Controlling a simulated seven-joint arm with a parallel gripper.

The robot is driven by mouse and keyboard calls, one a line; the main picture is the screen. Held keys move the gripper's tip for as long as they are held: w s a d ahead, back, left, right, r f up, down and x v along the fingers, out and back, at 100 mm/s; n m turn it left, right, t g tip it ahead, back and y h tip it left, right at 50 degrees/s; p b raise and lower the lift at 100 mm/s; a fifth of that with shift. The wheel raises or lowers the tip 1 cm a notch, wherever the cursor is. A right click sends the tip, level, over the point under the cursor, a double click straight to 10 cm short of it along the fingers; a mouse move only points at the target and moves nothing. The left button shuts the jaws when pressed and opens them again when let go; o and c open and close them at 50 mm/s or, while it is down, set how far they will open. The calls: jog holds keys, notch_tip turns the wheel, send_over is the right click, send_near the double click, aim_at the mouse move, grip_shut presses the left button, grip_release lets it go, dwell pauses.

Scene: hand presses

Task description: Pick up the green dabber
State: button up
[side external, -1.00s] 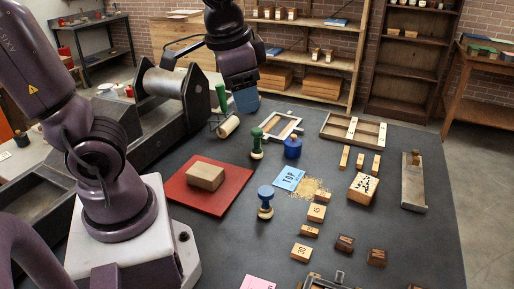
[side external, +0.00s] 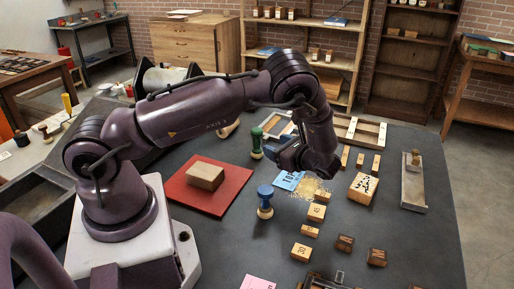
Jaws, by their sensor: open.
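The green dabber (side external: 256,143) stands upright on the dark table in the side external view, with a green top and a pale lower part. My gripper (side external: 277,154) is open and empty, just right of the dabber and low over the table. The fingers look close to the dabber, but I cannot tell whether they touch it. My wrist covers part of the table behind and to the right.
A blue dabber (side external: 265,201) stands nearer the camera. A red mat (side external: 230,199) with a tan block (side external: 205,176) lies to the left.

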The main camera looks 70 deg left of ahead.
aim_at(259, 143)
jog(key=f+m+y, duration=0.1)
jog(key=f, duration=0.1)
jog(key=a+f+m+t+y, duration=0.1)
jog(key=f+m, duration=0.1)
jog(key=shift+w+f+t+y, duration=0.2)
jog(key=shift+f+t+y, duration=0.1)
jog(key=shift+a+f, duration=0.15)
jog(key=shift+a, duration=0.1)
jog(key=a, duration=0.4)
jog(key=s+a, duration=0.1)
jog(key=a, duration=0.3)
jog(key=s+a, duration=0.1)
jog(key=a, duration=0.3)
jog(key=shift+s+a+f, duration=0.1)
jog(key=shift+a, duration=0.15)
jog(key=c, duration=1)
